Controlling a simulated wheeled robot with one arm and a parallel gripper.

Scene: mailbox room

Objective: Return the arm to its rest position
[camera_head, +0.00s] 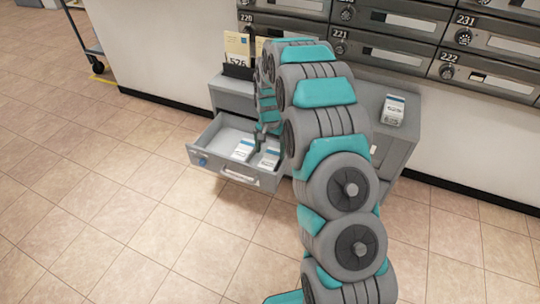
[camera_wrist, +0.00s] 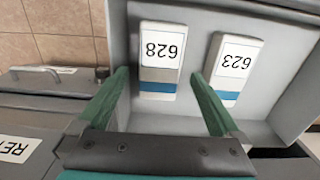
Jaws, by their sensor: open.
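My arm reaches over a grey cabinet in the head view, and my gripper (camera_head: 259,140) hangs over its open drawer (camera_head: 205,158). In the wrist view my gripper (camera_wrist: 160,78) has its two green fingers spread apart with nothing held between them. A white box marked 628 (camera_wrist: 161,58) lies in the drawer, in line with the gap between the fingers. A second box marked 623 (camera_wrist: 234,66) lies beside it, beyond the right finger. I cannot tell whether the fingers touch either box. My arm hides part of the cabinet.
Another white box (camera_head: 394,110) sits on the cabinet top (camera_head: 372,92) at the right. A yellow card marked 526 (camera_head: 237,48) stands at the top's left. Wall mailboxes (camera_head: 402,48) are close behind. A cart (camera_head: 92,50) stands far left. The tiled floor (camera_head: 95,185) at left is clear.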

